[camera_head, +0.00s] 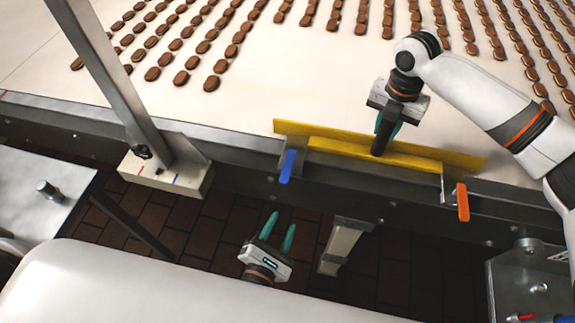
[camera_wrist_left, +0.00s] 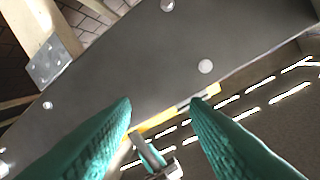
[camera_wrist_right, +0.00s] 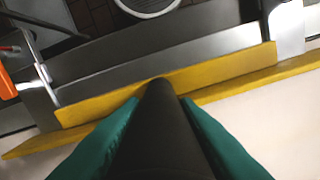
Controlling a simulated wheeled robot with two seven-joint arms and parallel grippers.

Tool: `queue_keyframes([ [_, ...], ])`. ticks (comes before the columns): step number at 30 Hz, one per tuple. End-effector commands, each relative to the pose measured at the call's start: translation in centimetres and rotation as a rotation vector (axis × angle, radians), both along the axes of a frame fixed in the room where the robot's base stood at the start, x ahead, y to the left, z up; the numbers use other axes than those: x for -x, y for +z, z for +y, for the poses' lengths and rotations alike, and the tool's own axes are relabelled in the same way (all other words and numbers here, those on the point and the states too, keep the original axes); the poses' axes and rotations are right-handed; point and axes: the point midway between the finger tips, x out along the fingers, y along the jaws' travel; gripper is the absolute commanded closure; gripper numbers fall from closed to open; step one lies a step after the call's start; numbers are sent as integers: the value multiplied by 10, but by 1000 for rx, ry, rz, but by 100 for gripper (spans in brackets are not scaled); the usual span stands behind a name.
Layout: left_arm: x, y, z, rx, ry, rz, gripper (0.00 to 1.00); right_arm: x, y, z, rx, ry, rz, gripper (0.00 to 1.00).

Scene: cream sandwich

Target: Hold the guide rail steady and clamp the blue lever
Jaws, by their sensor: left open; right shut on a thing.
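The yellow guide rail (camera_head: 330,146) lies along the front edge of the belt. It also shows in the right wrist view (camera_wrist_right: 225,72). My right gripper (camera_head: 386,126) is shut on the rail's upright black handle (camera_wrist_right: 160,115). The blue lever (camera_head: 288,166) hangs downward at the rail's left clamp. The orange lever (camera_head: 462,202) hangs at the right clamp and shows at the left edge of the right wrist view (camera_wrist_right: 8,85). My left gripper (camera_head: 280,224) is open and empty, below and in front of the blue lever, apart from it. The left wrist view looks up past the dark frame.
The pale belt (camera_head: 290,90) carries rows of brown cream sandwiches behind the rail. A slanted metal post on a cream block (camera_head: 165,178) stands left of the blue lever. A cream bracket (camera_head: 343,246) hangs right of my left gripper. Open space lies above the tiled floor.

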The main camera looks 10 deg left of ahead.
Motion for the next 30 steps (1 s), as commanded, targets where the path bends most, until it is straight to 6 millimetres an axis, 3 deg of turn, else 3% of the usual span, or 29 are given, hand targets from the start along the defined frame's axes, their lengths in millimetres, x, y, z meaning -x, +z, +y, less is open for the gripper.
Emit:
queue_keyframes([
  [1,0,22,1,134,39,-19,58,1,-2,0,1,1,3,100],
  [3,0,46,4,296,85,-37,58,1,-2,0,1,1,3,100],
  [9,1,79,11,554,151,-61,58,1,-2,0,1,1,3,100],
  [14,-12,83,12,588,161,-64,58,1,-2,0,1,1,3,100],
  [24,-78,83,11,583,159,-65,58,1,-2,0,1,1,3,100],
  [30,-107,82,11,582,157,-63,58,1,-2,0,2,1,4,100],
])
